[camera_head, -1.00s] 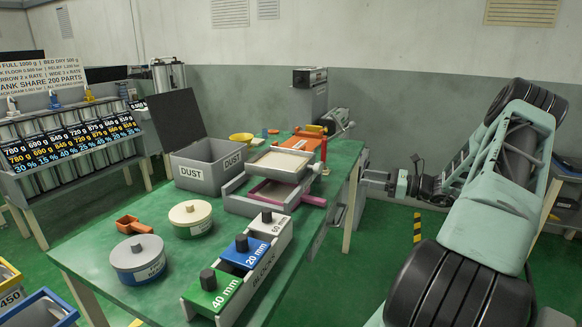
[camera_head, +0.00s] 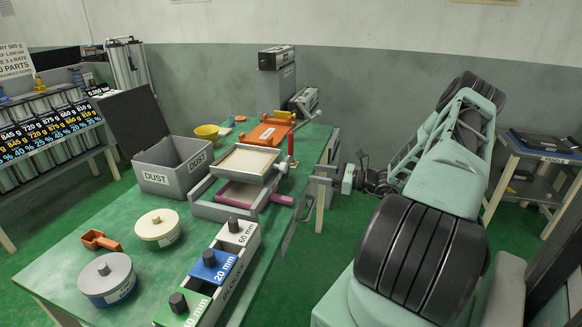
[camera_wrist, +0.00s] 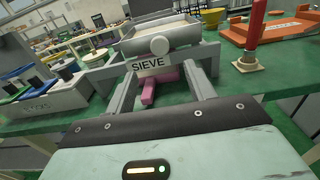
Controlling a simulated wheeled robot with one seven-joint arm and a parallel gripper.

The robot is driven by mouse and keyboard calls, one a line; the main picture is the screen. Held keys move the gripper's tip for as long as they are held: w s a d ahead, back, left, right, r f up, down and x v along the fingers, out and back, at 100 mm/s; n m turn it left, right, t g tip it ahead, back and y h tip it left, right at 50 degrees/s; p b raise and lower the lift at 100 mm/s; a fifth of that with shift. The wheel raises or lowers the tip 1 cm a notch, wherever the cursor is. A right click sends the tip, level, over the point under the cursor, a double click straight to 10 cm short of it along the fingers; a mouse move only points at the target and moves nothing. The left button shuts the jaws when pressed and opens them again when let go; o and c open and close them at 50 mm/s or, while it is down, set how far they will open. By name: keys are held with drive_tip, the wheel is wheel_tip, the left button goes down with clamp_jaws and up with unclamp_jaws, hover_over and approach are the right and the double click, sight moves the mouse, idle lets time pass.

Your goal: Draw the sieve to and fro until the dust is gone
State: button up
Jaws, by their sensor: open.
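The sieve (camera_head: 248,160) is a grey-framed tray with a pale beige bed, seated on a grey rail stand (camera_head: 212,211) on the green table. Its SIEVE label (camera_wrist: 152,66) and round knob (camera_wrist: 160,45) face my gripper in the wrist view. A pink pan (camera_head: 238,195) with a pink handle sits beneath it. My gripper (camera_head: 326,181) is off the table's right edge, to the right of the sieve, and points toward it. In the wrist view my gripper (camera_wrist: 161,75) has its fingers apart and empty, below the knob. How much dust lies in the bed is not clear.
A grey DUST box (camera_head: 167,181) with its lid up stands left of the sieve. An orange tray (camera_head: 266,131) and a red post (camera_head: 290,143) stand behind. A BLOCKS rack (camera_head: 229,262) and two lidded round tins (camera_head: 157,229) are in front.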

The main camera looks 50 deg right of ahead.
sight(286, 168)
drive_tip(key=p+x, duration=0.1)
drive_tip(key=x, duration=0.9)
drive_tip(key=shift+s, duration=0.1)
